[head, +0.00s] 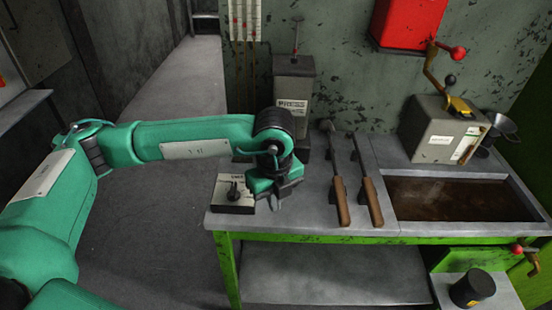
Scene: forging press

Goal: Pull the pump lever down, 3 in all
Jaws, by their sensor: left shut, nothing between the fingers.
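My left gripper (279,202) is shut and empty, low over the left part of the bench, just right of a small white box with a black knob (234,194). Several lever-like handles show, and I cannot tell which one is the pump lever. A thin upright lever (296,38) stands on a grey box labelled PRESS (293,90) behind my left gripper. A red-knobbed handle (521,250) is at the lower right edge. My gripper touches none of these levers. My right gripper is not in view.
Two wooden-handled tongs (341,206) lie on the grey bench top (300,218). A sunken tank of brown liquid (447,200) is right of them. A red box (408,22) hangs on the wall. A black cup (472,288) stands low right. Floor left of the bench is clear.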

